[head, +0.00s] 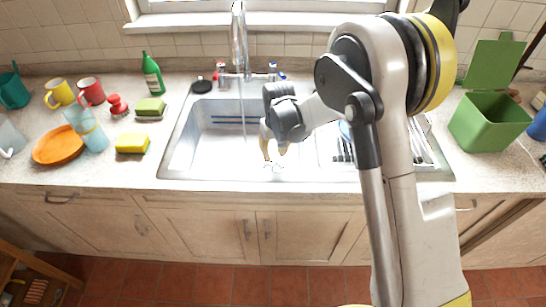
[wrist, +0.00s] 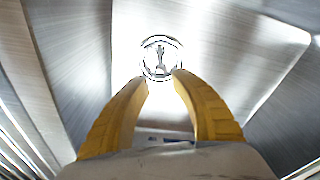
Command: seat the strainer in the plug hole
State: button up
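In the wrist view, a round metal piece (wrist: 160,57) with a dark rim and a narrow grey part at its middle lies on the sink floor, just beyond my fingertips. It looks like the strainer at the plug hole; I cannot tell whether it is seated. My gripper (wrist: 161,83) has two yellow fingers, apart with nothing visible between their tips. In the head view, my gripper (head: 274,158) points down into the steel sink basin (head: 213,140), over its right part. Small pale detail shows below the fingers there, too small to make out.
The faucet (head: 239,40) stands behind the basin. A black disc (head: 201,86) lies at the rear left corner. Sponges (head: 132,143), a green bottle (head: 152,73), cups and an orange plate (head: 58,145) are on the left counter. A green bin (head: 484,125) stands right.

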jog(key=s+d+r+m+t, duration=0.1)
jog(key=s+d+r, duration=0.3)
jog(key=r, duration=0.3)
jog(key=s+d+r+t, duration=0.1)
jog(key=s+d+r, duration=0.2)
jog(key=r, duration=0.4)
jog(key=s+d+r+m+t, duration=0.1)
jog(key=s+d+r, duration=0.3)
jog(key=r, duration=0.3)
jog(key=s+d+r+m+t, duration=0.1)
jog(key=s+d, duration=0.2)
jog(key=s, duration=0.4)
jog(key=s+d+r+m+t, duration=0.1)
jog(key=s+d, duration=0.2)
jog(key=s, duration=0.5)
jog(key=shift+s+d+r+t+h, duration=0.2)
jog(key=shift+d+r+t+h, duration=0.1)
jog(key=shift+d+r+t, duration=0.1)
jog(key=shift+f, duration=0.1)
